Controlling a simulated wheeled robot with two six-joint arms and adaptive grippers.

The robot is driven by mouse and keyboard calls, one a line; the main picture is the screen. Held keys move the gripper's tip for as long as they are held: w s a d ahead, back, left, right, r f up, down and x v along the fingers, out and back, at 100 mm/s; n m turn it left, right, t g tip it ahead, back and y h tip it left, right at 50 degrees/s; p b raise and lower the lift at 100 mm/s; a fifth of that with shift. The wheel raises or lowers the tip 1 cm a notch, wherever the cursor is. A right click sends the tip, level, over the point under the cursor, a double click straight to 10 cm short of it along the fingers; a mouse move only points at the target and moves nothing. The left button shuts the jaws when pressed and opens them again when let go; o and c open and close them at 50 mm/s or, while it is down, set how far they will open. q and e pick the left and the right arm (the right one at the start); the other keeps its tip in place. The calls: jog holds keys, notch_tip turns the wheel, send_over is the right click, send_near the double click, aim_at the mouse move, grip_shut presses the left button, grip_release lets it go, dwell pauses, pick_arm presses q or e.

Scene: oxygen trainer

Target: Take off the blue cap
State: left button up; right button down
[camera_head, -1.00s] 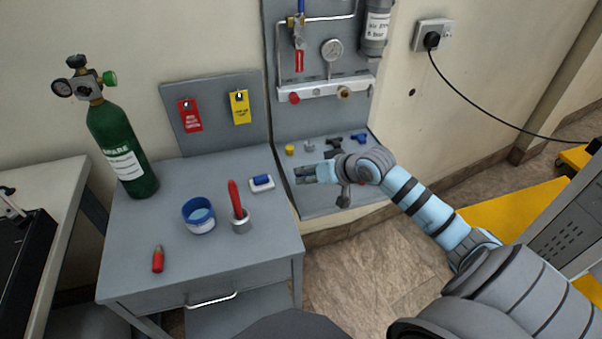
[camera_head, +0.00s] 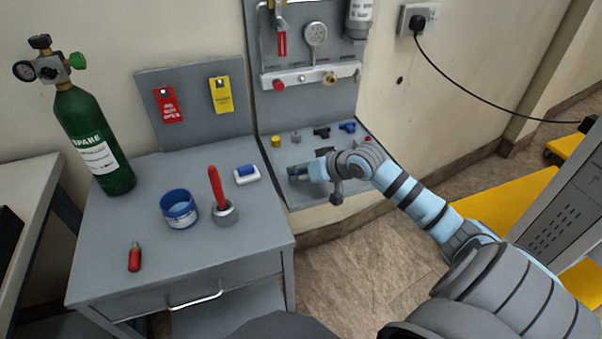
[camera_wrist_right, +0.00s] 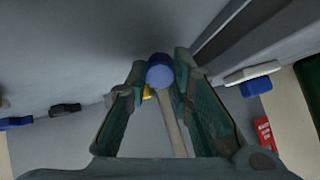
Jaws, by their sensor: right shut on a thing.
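My right gripper (camera_head: 300,172) is low over the grey shelf of the wall panel. In the right wrist view its fingers (camera_wrist_right: 160,85) are closed around a slim tan stem (camera_wrist_right: 174,128). A round blue cap (camera_wrist_right: 160,72) sits at the stem's far end, between the fingertips. The cap appears joined to the stem. I cannot tell whether the fingers press on the cap or only on the stem. The gripper hides this piece in the head view. My left gripper is out of view.
Small yellow (camera_head: 275,141), black (camera_head: 321,132) and blue (camera_head: 347,127) pieces stand on the shelf behind the gripper. The table at left holds a green cylinder (camera_head: 95,145), a blue tub (camera_head: 179,210), a red-handled tool (camera_head: 216,188) and a white-and-blue block (camera_head: 247,175).

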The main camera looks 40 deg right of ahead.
jog(key=shift+f, duration=0.1)
jog(key=c, duration=1.3)
grip_release()
jog(key=shift+c, duration=0.2)
notch_tip(320, 180, up, 10)
jog(key=shift+f, duration=0.1)
